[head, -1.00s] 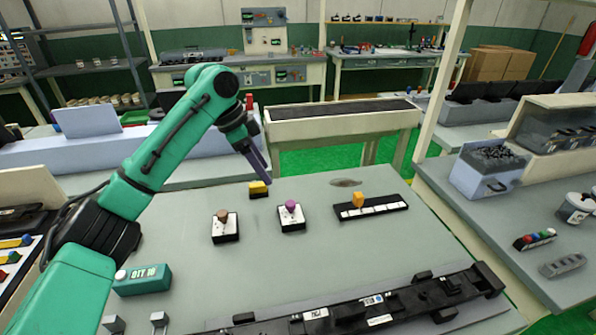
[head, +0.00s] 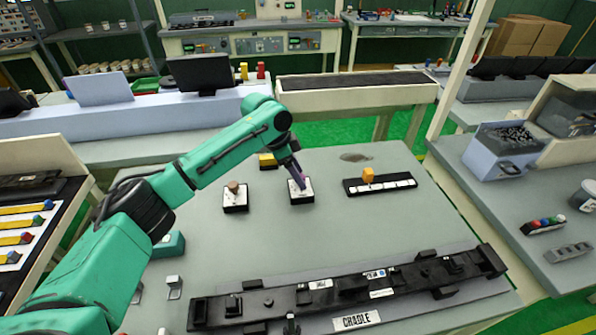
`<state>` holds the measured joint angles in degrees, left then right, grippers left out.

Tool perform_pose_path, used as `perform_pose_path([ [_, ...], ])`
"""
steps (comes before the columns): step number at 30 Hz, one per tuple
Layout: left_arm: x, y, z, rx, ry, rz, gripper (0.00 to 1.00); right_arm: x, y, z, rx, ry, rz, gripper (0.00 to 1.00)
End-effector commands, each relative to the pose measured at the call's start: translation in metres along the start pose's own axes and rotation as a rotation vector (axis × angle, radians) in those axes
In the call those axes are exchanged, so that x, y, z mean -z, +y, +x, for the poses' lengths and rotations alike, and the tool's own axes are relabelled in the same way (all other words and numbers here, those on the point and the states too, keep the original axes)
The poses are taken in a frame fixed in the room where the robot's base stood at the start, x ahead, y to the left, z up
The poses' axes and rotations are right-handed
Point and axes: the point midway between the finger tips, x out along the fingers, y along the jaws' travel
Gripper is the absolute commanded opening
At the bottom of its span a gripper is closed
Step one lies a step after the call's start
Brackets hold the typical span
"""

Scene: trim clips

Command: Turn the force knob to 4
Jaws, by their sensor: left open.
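To the left, a brown knob (head: 234,187) stands on a similar black and white box (head: 235,203). To the right, an orange knob (head: 368,175) sits on a long black strip with white marks (head: 390,186). No label for force or numbers is readable. My right gripper is not in view.
A yellow block (head: 267,160) sits behind the boxes, partly behind my left arm. A long black cradle fixture (head: 330,295) lies along the table front. A green box (head: 170,244) is partly hidden by my arm. The grey table between is clear.

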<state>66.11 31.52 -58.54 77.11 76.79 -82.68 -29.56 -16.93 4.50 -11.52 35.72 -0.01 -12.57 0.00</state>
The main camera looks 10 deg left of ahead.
Motion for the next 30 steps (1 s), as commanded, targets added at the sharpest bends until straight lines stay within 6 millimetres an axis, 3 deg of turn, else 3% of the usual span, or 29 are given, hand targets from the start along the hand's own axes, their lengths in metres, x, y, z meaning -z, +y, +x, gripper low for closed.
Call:
perform_pose_path([
  [4, 0.0, 0.0, 0.0, 0.0, 0.0, 0.0, 0.67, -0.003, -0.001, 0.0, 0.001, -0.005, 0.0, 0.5],
  [9, 0.0, 0.0, 0.0, 0.0, 0.0, -0.001, 0.01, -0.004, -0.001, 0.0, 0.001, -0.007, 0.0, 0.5],
  [20, 0.001, 0.0, -0.003, 0.013, 0.001, -0.029, 0.0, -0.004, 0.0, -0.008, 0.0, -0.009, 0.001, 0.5],
  [30, 0.003, 0.001, -0.007, 0.085, 0.001, -0.207, 0.0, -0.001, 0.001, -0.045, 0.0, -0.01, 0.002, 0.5],
])
